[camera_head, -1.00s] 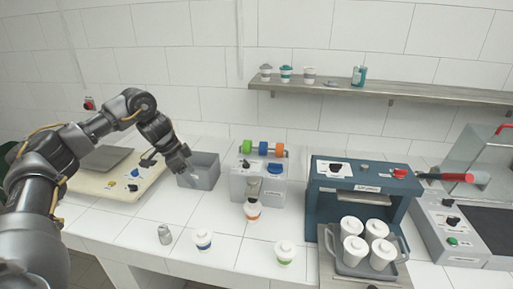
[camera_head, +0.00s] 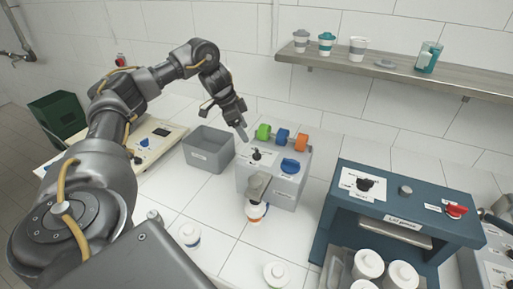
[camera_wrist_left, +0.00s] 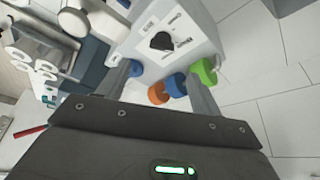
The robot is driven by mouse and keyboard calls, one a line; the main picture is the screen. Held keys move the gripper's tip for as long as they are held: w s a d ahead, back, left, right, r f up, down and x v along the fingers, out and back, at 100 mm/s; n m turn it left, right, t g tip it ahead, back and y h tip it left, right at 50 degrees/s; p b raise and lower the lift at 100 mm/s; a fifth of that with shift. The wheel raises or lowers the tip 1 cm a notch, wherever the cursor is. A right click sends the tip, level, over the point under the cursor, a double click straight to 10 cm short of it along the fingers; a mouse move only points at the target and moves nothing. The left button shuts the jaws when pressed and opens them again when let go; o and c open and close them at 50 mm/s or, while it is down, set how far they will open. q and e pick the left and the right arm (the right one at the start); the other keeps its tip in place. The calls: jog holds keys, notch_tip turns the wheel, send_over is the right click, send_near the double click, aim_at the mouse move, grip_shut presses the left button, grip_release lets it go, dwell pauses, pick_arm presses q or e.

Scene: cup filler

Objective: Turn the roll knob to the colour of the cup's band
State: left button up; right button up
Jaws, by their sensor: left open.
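The filler (camera_head: 262,182) is a light grey box with green (camera_head: 263,131), blue (camera_head: 282,135) and orange (camera_head: 301,143) rolls along its back. The black roll knob (camera_head: 256,154) is on its top, on a white label; its pointing direction is too small to tell. The knob also shows in the left wrist view (camera_wrist_left: 162,41). A white cup (camera_head: 256,211) with an orange band stands under the filler's spout. My left gripper (camera_head: 243,131) is open and empty, above and behind the knob. In the wrist view the knob lies beyond my fingertips (camera_wrist_left: 165,78). My right gripper is out of view.
A blue button (camera_head: 290,166) is right of the knob. A grey bin (camera_head: 208,150) stands left of the filler, and a blue lid press (camera_head: 405,212) stands right. Cups with blue (camera_head: 189,235) and green (camera_head: 276,273) bands stand in front. A shelf (camera_head: 400,75) hangs behind.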

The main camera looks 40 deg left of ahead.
aim_at(257, 151)
pick_arm(q)
jog(key=b+x, duration=0.1)
jog(key=x, duration=0.7)
jog(key=shift+w, duration=0.25)
jog(key=shift+w+d+f+p, duration=0.1)
jog(key=shift+f+p, duration=0.2)
jog(key=shift+f, duration=0.05)
jog(key=shift+x, duration=0.8)
jog(key=c, duration=1)
jog(key=shift+r, duration=0.1)
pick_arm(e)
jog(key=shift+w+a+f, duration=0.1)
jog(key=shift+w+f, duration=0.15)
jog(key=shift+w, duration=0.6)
